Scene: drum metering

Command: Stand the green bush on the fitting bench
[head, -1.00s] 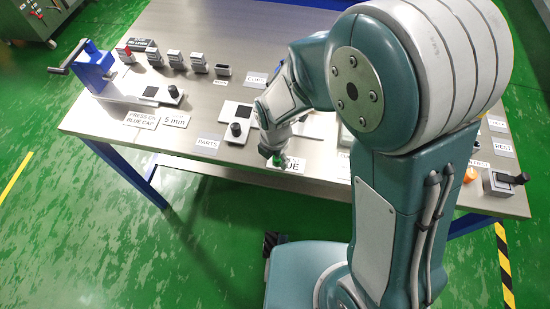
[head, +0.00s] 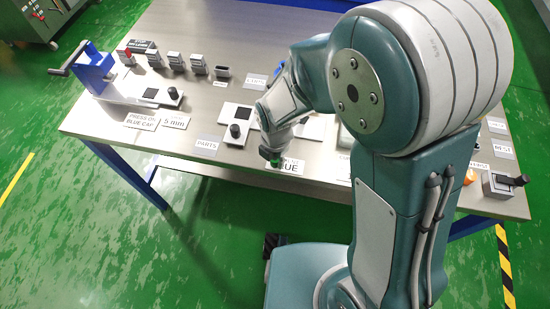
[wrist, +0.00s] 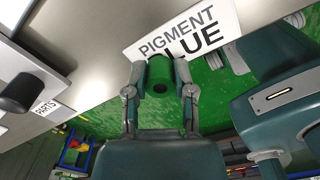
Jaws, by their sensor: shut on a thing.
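The green bush (wrist: 160,73) is a short green cylinder with a dark hole in its end. In the wrist view my gripper (wrist: 160,80) is shut on it, one finger on each side. In the head view my gripper (head: 271,153) is over the front edge area of the steel table (head: 222,171), by the PIGMENT BLUE label (head: 291,168), with only a little green showing below it. No readable label names a fitting bench. A grey plate with a black square and a black knob (head: 235,131) lies left of my gripper.
A blue hand press (head: 95,67) with a grey base plate stands at the far left. Several grey blocks (head: 199,64) line the back. A PARTS label (head: 207,146) lies near the front. A grey box with a black handle (head: 503,184) sits at the right front.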

